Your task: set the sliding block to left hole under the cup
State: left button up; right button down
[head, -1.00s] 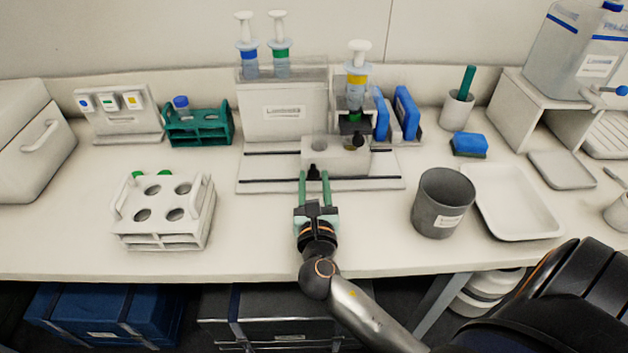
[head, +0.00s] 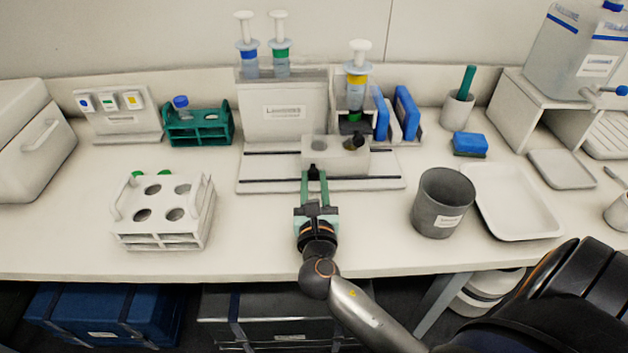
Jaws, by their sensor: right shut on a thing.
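The sliding block (head: 340,160) is a pale box on the railed base plate (head: 262,172). Its top shows a grey round hole (head: 319,143) at the left and a dark round piece (head: 354,142) at the right, near the stand's nozzle. My right gripper (head: 314,174) is shut on the small black knob (head: 312,167) at the block's front. A syringe-like cup (head: 356,80) with a yellow band stands upright in the stand behind, above the block's right part. My left gripper is not in view.
A white rack (head: 165,235) stands at the left and a grey beaker (head: 441,203) at the right, beside a white tray (head: 510,203). Blue-backed holders (head: 406,113) stand right of the stand. The bench front around my right gripper is clear.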

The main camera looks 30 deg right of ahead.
aim_at(348, 164)
jog(key=shift+d, duration=0.1)
dwell(0.4)
jog(key=shift+s+d+r, duration=0.1)
jog(key=shift+s+d, duration=0.1)
jog(key=shift+d, duration=0.1)
jog(key=s+d, duration=0.1)
jog(key=s+d+p, duration=0.1)
jog(key=d, duration=0.1)
jog(key=s+d+p, duration=0.1)
jog(key=d, duration=0.1)
jog(key=shift+s, duration=0.1)
jog(key=shift+s+d+p, duration=0.1)
jog(key=shift+d+p, duration=0.2)
jog(key=c, duration=0.6)
grip_release()
jog(key=shift+d, duration=0.1)
jog(key=shift+c, duration=0.2)
